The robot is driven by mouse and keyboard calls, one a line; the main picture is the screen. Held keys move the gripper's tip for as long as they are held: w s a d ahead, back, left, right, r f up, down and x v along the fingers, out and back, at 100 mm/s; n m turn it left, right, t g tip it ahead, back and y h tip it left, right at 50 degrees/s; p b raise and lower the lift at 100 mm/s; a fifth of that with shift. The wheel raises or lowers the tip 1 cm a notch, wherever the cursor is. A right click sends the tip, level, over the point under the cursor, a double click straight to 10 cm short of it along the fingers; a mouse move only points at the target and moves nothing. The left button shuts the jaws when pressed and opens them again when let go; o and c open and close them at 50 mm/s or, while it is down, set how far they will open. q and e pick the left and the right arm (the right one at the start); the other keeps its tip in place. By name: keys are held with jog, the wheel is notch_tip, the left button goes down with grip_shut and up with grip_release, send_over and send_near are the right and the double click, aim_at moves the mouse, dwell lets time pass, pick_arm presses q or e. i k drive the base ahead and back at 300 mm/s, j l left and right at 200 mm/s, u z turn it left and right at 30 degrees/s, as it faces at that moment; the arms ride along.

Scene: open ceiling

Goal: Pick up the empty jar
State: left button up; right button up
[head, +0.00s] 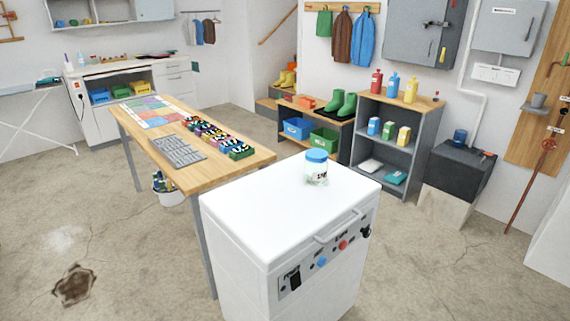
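A clear jar (317,173) with a blue lid stands upright on the white top of an appliance (255,205), near its far edge. The jar has a small dark label and looks mostly see-through; I cannot tell for certain whether it is empty. Neither of my grippers shows in the head view, and nothing touches the jar.
A wooden table (240,164) with a grey tray and a row of colourful items stands behind the appliance on the left. A shelf (408,108) with bottles and cartons stands at the back right. Open floor (455,275) lies right of the appliance. A dark broken patch (74,286) marks the left floor.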

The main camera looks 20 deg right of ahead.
aim_at(315, 173)
jog(key=i+l+u, duration=0.1)
jog(key=l+u, duration=0.25)
jog(key=l, duration=1.1)
jog(key=k+l+u, duration=0.1)
jog(key=l+u, duration=0.25)
jog(key=l, duration=1.05)
